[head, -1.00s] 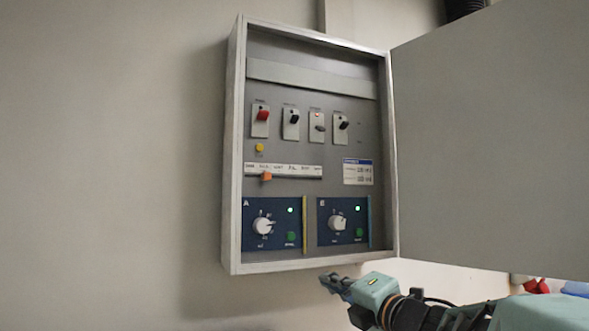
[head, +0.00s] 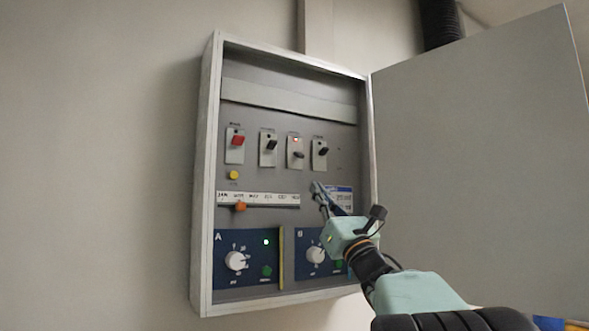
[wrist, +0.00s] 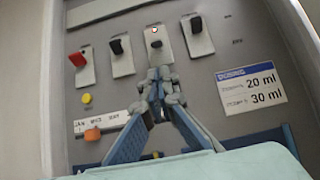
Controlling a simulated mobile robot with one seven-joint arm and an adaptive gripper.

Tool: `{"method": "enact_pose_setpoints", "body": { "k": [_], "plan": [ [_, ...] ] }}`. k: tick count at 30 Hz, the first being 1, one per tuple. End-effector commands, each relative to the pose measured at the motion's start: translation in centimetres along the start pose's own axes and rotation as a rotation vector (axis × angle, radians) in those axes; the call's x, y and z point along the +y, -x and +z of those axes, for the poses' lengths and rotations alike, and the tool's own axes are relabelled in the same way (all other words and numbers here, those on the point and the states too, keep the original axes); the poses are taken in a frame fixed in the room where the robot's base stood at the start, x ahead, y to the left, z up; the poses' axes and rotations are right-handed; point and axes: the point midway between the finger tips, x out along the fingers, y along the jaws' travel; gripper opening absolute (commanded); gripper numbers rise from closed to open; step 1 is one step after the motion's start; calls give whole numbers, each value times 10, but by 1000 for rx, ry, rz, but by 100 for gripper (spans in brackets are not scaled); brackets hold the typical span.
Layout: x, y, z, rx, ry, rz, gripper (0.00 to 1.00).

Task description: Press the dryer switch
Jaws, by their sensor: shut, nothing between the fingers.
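My gripper (head: 316,187) is shut and empty, pointing up at the panel below the two right-hand switches.
The cabinet door (head: 470,160) stands open on the right. Below the switches are a yellow button (head: 234,175), an orange slider (head: 240,207) and two blue dial panels, A (head: 222,265) and B. A dosing label (wrist: 250,87) lies right of the gripper, which partly covers dial B's panel.

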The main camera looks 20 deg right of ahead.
Motion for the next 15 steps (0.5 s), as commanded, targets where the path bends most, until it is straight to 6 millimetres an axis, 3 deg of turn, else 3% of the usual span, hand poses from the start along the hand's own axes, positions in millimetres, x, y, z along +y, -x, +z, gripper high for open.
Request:
{"method": "enact_pose_setpoints", "body": {
  "k": [8,15],
  "plan": [
    [1,-3,0,2,-2,1,0],
    [1,-38,2,3,-2,2,0]
  ]
}}
